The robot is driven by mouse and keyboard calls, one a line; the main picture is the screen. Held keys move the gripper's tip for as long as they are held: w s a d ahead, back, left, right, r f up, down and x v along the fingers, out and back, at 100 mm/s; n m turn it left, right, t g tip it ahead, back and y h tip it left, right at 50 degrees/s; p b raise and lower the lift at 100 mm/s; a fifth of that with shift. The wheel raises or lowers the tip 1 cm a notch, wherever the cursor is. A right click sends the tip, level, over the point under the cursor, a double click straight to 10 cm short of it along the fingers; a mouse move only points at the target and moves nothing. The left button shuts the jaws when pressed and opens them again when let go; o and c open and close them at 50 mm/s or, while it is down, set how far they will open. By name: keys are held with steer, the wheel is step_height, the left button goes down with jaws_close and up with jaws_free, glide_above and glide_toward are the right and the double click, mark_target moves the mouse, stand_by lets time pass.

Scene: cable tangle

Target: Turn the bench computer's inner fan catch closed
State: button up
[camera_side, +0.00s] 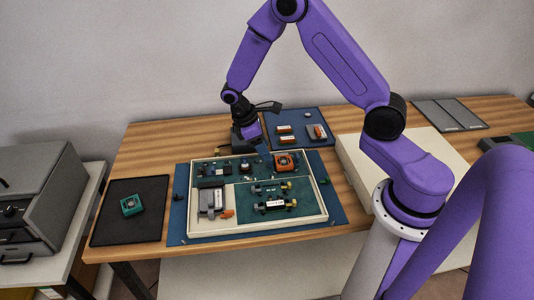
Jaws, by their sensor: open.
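The bench computer (328,217) is a shallow cream tray with dark green boards inside, lying on a blue mat. An orange fan-like part (284,162) sits in its back right area. A teal fan-like part (131,205) lies apart on a black mat at the left. I cannot make out which small piece is the inner fan catch. My gripper (238,150) is open, at the back left edge of the bench computer, left of the orange part. Its fingertips are small and dark, and I cannot tell whether they touch anything.
A blue mat (310,116) behind holds several small orange and grey parts. A black mat (108,230) lies at the left. A large cream panel (440,146) lies at the right beside my arm. Grey pads (450,115) lie at the back right. A grey machine (50,190) stands left of the table.

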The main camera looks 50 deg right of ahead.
mark_target(270, 162)
steer(key=shift+x, duration=1.6)
jaws_close()
